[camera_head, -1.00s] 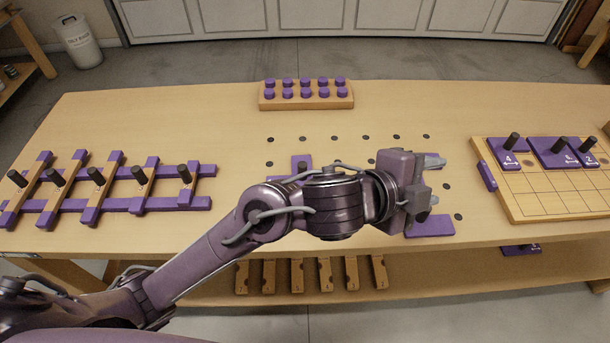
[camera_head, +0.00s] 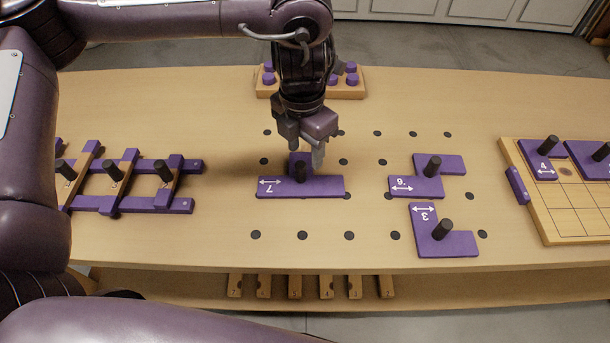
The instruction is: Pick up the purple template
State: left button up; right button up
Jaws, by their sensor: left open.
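Several purple templates with black pegs lie on the wooden bench. The T-shaped purple template marked 7 (camera_head: 322,187) lies at the middle of the bench, its black peg upright. My left gripper (camera_head: 302,155) points down just above that peg, open, its fingers on either side of the peg's top as seen from the head; whether they touch it I cannot tell. A stepped purple template marked 6 (camera_head: 440,163) and an L-shaped one marked 3 (camera_head: 465,244) lie to the right. My right gripper is out of view.
A purple-and-wood lattice (camera_head: 130,205) stands at the left. A gridded wooden board (camera_head: 565,222) with purple pieces is at the right. A wooden block with purple knobs (camera_head: 350,88) stands behind my left gripper. Dark holes dot the bench (camera_head: 220,235). Wooden pieces lie on the lower shelf.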

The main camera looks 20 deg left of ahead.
aim_at(300, 165)
pick_arm(q)
jog(key=shift+w+a+r, duration=0.2)
jog(key=shift+a+r, duration=0.05)
jog(key=shift+a, duration=0.35)
jog(key=shift+a+f, duration=0.15)
jog(key=shift+f, duration=0.05)
notch_tip(300, 165, down, 7)
jog(key=shift+w+f, duration=0.1)
jog(key=shift+c, duration=0.5)
jog(key=shift+d, duration=0.2)
grip_shut()
